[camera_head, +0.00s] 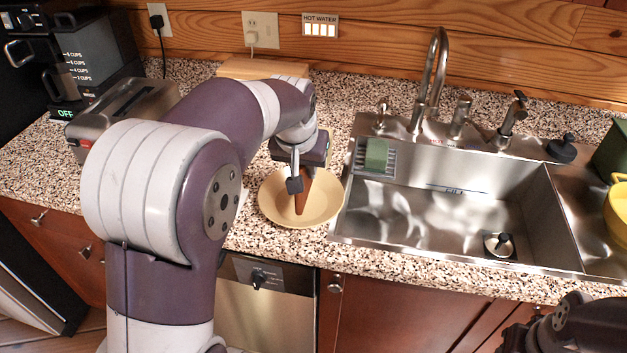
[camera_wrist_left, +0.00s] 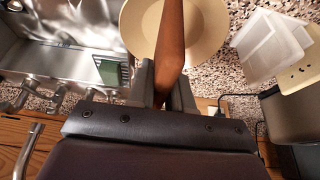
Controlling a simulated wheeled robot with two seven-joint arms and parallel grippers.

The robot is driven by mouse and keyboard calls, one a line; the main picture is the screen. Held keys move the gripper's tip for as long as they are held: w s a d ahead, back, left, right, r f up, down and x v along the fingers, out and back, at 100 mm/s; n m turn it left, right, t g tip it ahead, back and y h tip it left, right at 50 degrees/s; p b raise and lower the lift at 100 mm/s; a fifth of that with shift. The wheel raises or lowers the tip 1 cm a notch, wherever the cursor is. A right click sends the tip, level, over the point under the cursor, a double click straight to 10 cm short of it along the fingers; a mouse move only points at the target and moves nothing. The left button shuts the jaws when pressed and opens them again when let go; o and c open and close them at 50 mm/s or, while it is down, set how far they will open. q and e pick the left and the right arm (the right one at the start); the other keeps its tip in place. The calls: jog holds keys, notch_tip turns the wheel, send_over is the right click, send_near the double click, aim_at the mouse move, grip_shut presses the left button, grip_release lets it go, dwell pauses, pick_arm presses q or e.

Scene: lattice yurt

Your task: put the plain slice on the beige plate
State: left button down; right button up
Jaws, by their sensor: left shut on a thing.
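The plain slice (camera_head: 303,192) is a thin reddish-brown wedge, held on edge in my left gripper (camera_head: 299,184). In the left wrist view the slice (camera_wrist_left: 171,40) stands between the two fingers, which are shut on it. The beige plate (camera_head: 331,200) is round and lies on the counter left of the sink. The slice is over the plate, which also shows behind it in the left wrist view (camera_wrist_left: 211,32). I cannot tell whether its lower end touches the plate. Part of my right arm shows at the lower right, without clear fingers.
The steel sink (camera_head: 450,215) with a green sponge (camera_head: 376,154) is right of the plate. A toaster (camera_head: 122,112) stands at the left. A translucent white container (camera_wrist_left: 270,45) shows in the left wrist view. A yellow pot (camera_head: 617,210) is at the far right.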

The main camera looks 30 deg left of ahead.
pick_arm(q)
jog(key=w+a+f, duration=0.1)
jog(key=f, duration=0.1)
jog(key=w+a+f, duration=0.1)
jog(key=w+f, duration=0.1)
jog(key=w+a+f+p, duration=0.1)
jog(key=w+f, duration=0.1)
jog(key=f, duration=0.1)
jog(key=shift+a, duration=0.3)
jog(key=shift+w+f, duration=0.15)
jog(key=shift+f, duration=0.25)
